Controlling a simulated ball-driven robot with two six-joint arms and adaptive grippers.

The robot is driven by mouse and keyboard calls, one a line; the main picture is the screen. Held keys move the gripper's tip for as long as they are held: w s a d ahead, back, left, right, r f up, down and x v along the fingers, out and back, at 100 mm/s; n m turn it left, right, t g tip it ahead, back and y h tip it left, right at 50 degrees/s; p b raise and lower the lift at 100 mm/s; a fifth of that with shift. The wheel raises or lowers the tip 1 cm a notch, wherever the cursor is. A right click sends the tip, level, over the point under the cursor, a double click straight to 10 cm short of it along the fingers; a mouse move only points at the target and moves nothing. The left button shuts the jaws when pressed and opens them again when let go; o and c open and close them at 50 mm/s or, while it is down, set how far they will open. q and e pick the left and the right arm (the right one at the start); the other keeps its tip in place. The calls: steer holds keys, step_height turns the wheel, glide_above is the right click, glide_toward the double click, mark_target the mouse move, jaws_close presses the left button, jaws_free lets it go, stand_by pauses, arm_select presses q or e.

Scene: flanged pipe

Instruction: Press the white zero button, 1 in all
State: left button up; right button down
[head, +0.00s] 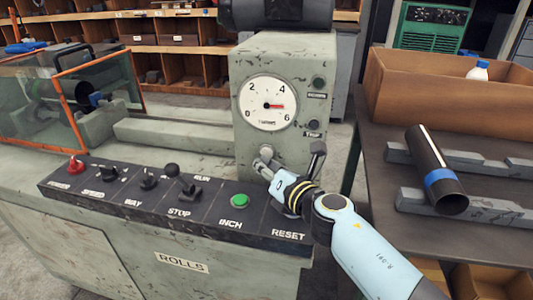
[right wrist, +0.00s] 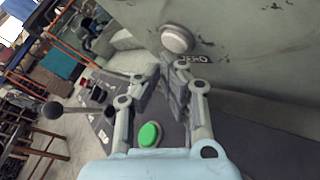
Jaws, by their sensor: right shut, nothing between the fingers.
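The white zero button (right wrist: 177,38) is a round pale cap on the grey machine face, with a partly covered label beside it. In the right wrist view it shows just beyond and above my fingertips. In the head view the button (head: 266,151) sits below the dial, close to the gripper. My right gripper (head: 264,167) is shut and empty in front of the machine face. Its fingers also show in the right wrist view (right wrist: 166,75), where the tips look just short of the button; contact cannot be made out. My left gripper is not in view.
The dial (head: 267,103) is above. At right, a dark pipe (head: 432,160) with a blue band rests on grey supports on a bench.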

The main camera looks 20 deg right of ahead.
mark_target(258, 204)
steer(key=shift+w+d, duration=0.35)
steer(key=shift+w, duration=0.2)
stand_by(0.9)
steer(key=shift+s+a, duration=0.1)
steer(key=shift+s, duration=0.05)
steer(key=shift+s+a, duration=0.4)
steer(key=shift+s, duration=0.15)
steer(key=shift+s+a, duration=0.35)
steer(key=shift+s, duration=0.2)
steer(key=shift+s+a+p, duration=0.15)
steer(key=shift+s+a, duration=0.4)
steer(key=shift+s, duration=0.25)
steer(key=shift+s+a+p, duration=0.15)
steer(key=shift+s+a, duration=0.35)
steer(key=shift+s, duration=0.25)
